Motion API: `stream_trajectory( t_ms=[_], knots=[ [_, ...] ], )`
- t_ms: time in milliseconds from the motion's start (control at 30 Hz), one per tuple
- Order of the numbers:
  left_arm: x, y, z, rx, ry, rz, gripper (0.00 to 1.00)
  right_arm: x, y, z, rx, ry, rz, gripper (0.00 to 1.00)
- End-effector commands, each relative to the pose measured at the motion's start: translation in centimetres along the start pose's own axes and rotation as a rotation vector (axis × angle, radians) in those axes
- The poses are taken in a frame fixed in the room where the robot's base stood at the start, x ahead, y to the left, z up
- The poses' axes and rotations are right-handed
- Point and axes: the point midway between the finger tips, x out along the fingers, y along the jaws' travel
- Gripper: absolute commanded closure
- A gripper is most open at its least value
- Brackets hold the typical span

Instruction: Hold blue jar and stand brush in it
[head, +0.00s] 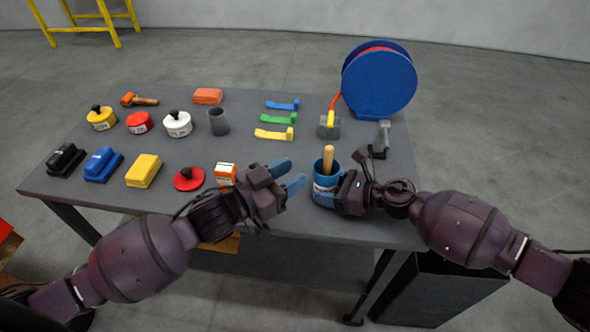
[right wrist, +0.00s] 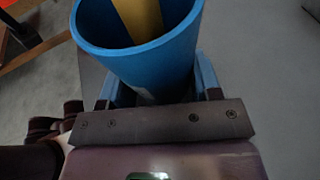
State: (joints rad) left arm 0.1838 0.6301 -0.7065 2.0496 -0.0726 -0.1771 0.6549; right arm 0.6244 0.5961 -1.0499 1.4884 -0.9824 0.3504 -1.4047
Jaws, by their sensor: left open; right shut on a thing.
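The blue jar (head: 324,185) stands at the front right part of the table in the head view. The brush (head: 328,158) stands in it, its wooden handle sticking up above the rim; its lower end is hidden inside. In the right wrist view, the jar (right wrist: 140,50) fills the top middle and the brush handle (right wrist: 138,18) shows inside its mouth. My right gripper (head: 335,192) is shut on the jar from the right, its fingers on both sides of the wall. My left gripper (head: 296,177) is open and empty, just left of the jar and apart from it.
Several tins, blocks and a grey cup (head: 218,122) cover the table's left half. An orange and white box (head: 226,173) stands beside my left gripper. Coloured clips (head: 278,119) lie mid-table, and a large blue reel (head: 379,82) stands at the back right.

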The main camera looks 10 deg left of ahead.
Motion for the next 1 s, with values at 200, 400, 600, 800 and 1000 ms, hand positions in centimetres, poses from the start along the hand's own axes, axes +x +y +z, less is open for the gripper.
stream_trajectory(
  t_ms=[200,400,600,800,1000],
  knots=[
    [0.0,0.0,0.0,0.0,0.0,0.0,0.58,0.0,0.0,0.0,0.0,0.0,0.0,0.55],
    [0.1,0.0,0.0,0.0,0.0,0.0,0.58,0.0,0.0,0.0,0.0,0.0,0.0,0.18],
    [0.1,0.0,0.0,0.0,0.0,0.0,0.58,0.0,0.0,0.0,0.0,0.0,0.0,0.12],
    [0.1,0.0,0.0,0.0,0.0,0.0,0.58,-0.5,0.0,0.0,0.0,0.0,-0.001,0.12],
    [0.1,0.0,0.0,0.0,0.0,0.0,0.58,-3.2,-0.1,-0.1,0.0,0.002,-0.002,0.12]
  ],
)
